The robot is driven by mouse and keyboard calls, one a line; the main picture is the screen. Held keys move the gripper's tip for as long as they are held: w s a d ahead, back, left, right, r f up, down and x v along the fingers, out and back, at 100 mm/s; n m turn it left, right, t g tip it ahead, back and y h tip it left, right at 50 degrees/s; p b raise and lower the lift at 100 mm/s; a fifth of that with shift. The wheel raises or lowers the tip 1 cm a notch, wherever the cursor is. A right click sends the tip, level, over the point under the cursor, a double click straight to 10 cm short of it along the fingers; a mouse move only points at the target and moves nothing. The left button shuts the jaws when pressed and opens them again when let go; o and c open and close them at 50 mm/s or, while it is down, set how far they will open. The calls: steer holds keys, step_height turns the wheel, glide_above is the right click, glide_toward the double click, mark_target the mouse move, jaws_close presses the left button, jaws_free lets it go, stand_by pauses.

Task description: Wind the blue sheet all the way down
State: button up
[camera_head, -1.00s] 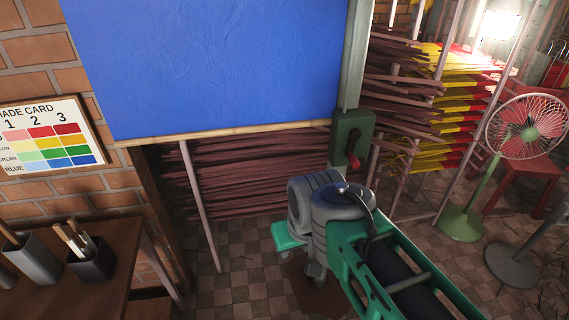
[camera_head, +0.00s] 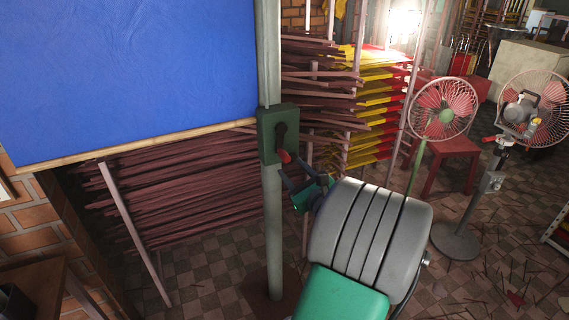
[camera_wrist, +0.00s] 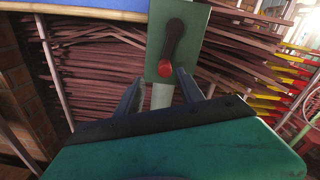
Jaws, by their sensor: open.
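The blue sheet (camera_head: 130,75) hangs at the left in the head view, with a pale wooden bar (camera_head: 130,149) along its lower edge. It ends well above the floor. A green winder box (camera_head: 267,148) is fixed on a grey post (camera_head: 272,225) at the sheet's right. Its dark crank arm points down to a red knob (camera_head: 284,156); the knob also shows in the wrist view (camera_wrist: 172,69). My gripper (camera_head: 300,180) is open and empty, just below and to the right of the knob. In the wrist view the knob is beyond the fingertips, between their lines; contact is not visible.
Racks of brown sticks (camera_head: 180,195) stand behind the post, with red and yellow bundles (camera_head: 375,110) to the right. A green-stemmed fan (camera_head: 443,108), a second fan (camera_head: 540,100) and a red stool (camera_head: 455,152) stand farther right. A wooden table (camera_head: 40,290) is at lower left.

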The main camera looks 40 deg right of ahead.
mark_target(287, 160)
steer(key=shift+d+r+m, duration=0.15)
steer(key=shift+d+m, duration=0.15)
steer(key=shift+d, duration=0.15)
steer(key=p+x, duration=0.1)
steer(key=x, duration=0.6)
steer(key=shift+w, duration=0.15)
steer(key=shift+c, duration=0.5)
jaws_close()
